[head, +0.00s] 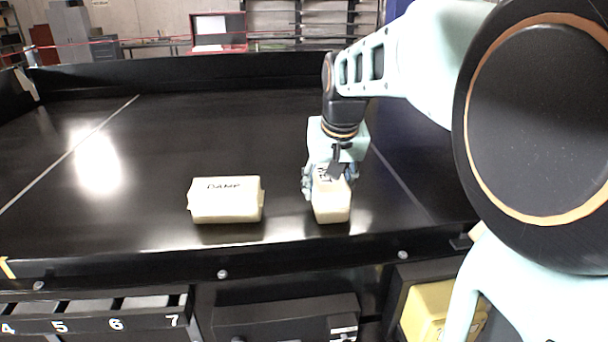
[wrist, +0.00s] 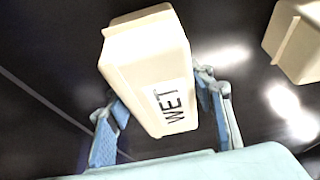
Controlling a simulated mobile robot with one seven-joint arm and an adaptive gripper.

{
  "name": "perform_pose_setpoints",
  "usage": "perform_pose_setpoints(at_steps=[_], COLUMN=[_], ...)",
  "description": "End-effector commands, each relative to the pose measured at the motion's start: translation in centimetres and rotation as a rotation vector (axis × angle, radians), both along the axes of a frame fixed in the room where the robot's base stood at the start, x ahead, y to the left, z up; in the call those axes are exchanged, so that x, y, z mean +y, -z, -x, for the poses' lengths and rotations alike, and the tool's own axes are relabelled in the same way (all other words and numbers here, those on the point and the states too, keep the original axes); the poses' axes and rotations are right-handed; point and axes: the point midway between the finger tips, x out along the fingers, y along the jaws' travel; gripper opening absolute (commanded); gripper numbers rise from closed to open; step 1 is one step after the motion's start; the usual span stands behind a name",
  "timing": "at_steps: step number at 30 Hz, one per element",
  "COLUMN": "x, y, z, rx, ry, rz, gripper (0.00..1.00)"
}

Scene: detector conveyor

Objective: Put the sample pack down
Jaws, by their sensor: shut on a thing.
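A cream sample pack (head: 332,203) is between the fingers of my gripper (head: 327,182), at the right of the black conveyor (head: 150,225) near its front edge. In the wrist view the held pack (wrist: 145,60) carries the label "WET", and my gripper (wrist: 165,110) has blue fingers on both sides of it. Whether the pack's underside touches the belt is hard to tell. A second cream pack (head: 226,200), marked "DAMP", lies on the conveyor to the left of the held one, apart from it. It also shows in part in the wrist view (wrist: 298,42).
A raised black wall (head: 180,82) runs along the back of the conveyor. Below the front edge are numbered slots (head: 90,318), a black box (head: 285,315) and a yellow container (head: 428,308). The belt left of the "DAMP" pack is clear.

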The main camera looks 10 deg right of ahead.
Motion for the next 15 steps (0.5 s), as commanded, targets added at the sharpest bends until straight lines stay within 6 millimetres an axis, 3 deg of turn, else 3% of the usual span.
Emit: perform_pose_setpoints(at_steps=[10,11,15], x=[-0.03,-0.03,-0.03], y=[0.21,0.24,0.19], z=[-0.07,-0.01,0.00], rx=[-0.003,0.000,0.000], ry=[0.001,0.000,0.000], rz=[0.000,0.000,0.000], gripper=[0.03,0.51,0.66])
